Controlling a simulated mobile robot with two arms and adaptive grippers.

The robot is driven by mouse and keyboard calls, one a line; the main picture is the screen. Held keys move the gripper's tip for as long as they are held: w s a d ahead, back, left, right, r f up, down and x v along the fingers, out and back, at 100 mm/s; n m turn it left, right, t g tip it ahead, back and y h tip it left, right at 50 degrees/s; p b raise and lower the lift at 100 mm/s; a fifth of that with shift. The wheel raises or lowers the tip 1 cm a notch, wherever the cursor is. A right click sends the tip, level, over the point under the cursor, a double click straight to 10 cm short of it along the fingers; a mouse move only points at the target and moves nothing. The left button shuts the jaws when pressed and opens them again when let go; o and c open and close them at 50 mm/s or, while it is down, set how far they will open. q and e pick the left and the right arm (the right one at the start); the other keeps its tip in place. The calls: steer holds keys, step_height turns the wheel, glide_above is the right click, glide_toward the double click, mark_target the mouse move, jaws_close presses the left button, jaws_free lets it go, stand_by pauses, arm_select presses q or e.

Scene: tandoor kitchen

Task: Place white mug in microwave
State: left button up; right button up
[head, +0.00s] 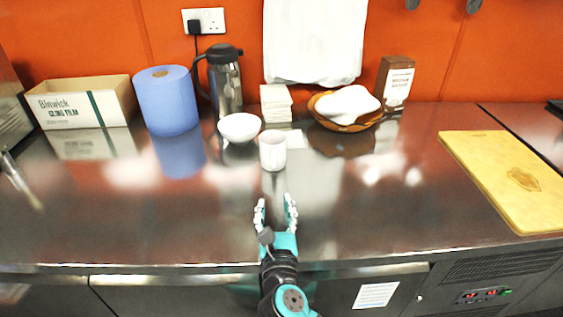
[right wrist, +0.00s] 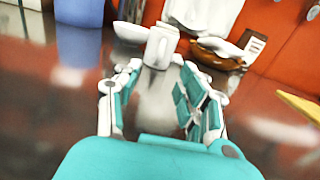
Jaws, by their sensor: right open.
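The white mug (head: 272,150) stands upright on the steel counter, near the middle of the head view. My right gripper (head: 276,203) is in front of the mug on the near side, open and empty, with its fingers pointing at it. In the right wrist view the mug (right wrist: 161,46) shows just beyond and between the open fingertips (right wrist: 158,75), apart from them. A handle seems to show on its right side there. No microwave is in view. My left gripper is not in view.
A white bowl (head: 239,127) stands close behind the mug to the left. Behind are a blue paper roll (head: 166,100), a steel flask (head: 225,85), white napkins (head: 275,103) and a wooden bowl (head: 325,117) with white cloth. A yellow board (head: 500,165) lies right. The front counter is clear.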

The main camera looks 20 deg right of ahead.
glide_toward(274, 162)
steer(key=x, duration=0.4)
steer(key=shift+w+d+p, duration=0.15)
steer(key=shift+w+p, duration=0.15)
steer(key=shift+p, duration=0.05)
steer(key=shift+x, duration=2.95)
steer(key=shift+f, duration=0.15)
jaws_close()
